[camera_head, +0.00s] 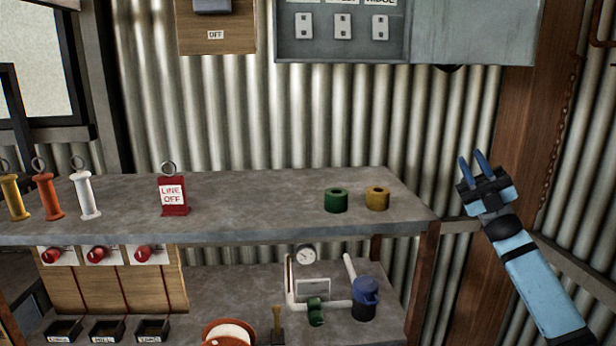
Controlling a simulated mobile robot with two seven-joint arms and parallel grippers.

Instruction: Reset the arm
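My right gripper (475,166) is raised at the right of the head view, to the right of the shelf's end and in front of the corrugated wall. Its two blue fingers point up and stand apart, with nothing between them. My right arm comes in from the lower right corner. My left gripper is not in view.
A grey shelf (260,196) holds several ringed handles at left, a red "LINE OFF" block (173,192), a green ring (336,200) and a yellow ring (377,197). A wooden post (545,90) stands right of my gripper. A grey switch panel (340,45) hangs above.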

